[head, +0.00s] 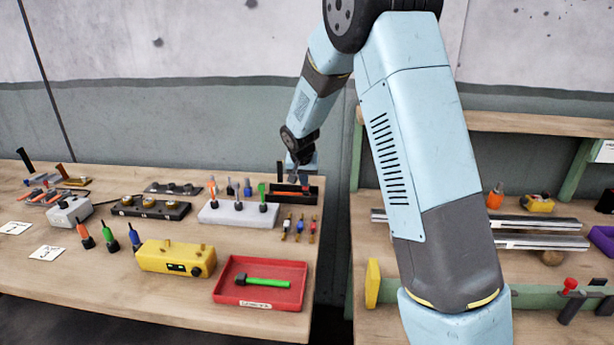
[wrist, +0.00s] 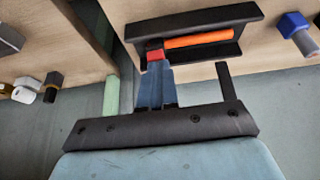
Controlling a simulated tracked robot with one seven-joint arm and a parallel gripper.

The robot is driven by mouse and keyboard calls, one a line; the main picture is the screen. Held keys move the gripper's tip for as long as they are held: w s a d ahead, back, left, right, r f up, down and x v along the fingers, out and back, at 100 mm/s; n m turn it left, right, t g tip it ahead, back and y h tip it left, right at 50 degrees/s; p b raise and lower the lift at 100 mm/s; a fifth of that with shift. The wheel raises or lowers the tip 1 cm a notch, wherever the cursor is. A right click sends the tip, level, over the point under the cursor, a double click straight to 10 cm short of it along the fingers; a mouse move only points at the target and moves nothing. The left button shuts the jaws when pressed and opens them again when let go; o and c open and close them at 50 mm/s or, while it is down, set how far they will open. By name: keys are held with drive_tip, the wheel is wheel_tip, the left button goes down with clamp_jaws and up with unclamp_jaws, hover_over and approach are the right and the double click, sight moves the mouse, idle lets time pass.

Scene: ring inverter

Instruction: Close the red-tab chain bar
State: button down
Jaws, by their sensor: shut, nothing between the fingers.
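A black channel-shaped fixture (head: 312,193) stands at the back right of the left table, with an orange bar lying in it. In the wrist view the same fixture (wrist: 190,22) shows the orange bar (wrist: 197,39) and a red tab (wrist: 155,55) at the bar's left end. A thin dark upright post (head: 280,170) rises at the fixture's left; I cannot tell whether it is joined to it. My gripper (wrist: 155,66) is shut and empty, its fingertips right by the red tab. I cannot tell whether they touch it. In the head view my gripper (head: 299,172) is small and partly hidden.
A white block (head: 238,213) with several upright tools stands in front of the fixture, and several small coloured pieces (head: 299,226) lie nearby. A red tray (head: 235,296) with a green-handled hammer is nearer. A gap separates the left table from the right bench (head: 378,210). The wall is behind.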

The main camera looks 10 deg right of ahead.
drive_tip(key=shift+s+a+f, duration=0.1)
drive_tip(key=shift+s+f, duration=0.3)
drive_tip(key=shift+f, duration=0.2)
drive_tip(key=shift+s+f, duration=0.35)
drive_tip(key=shift+f, duration=0.2)
drive_tip(key=shift+f, duration=0.1)
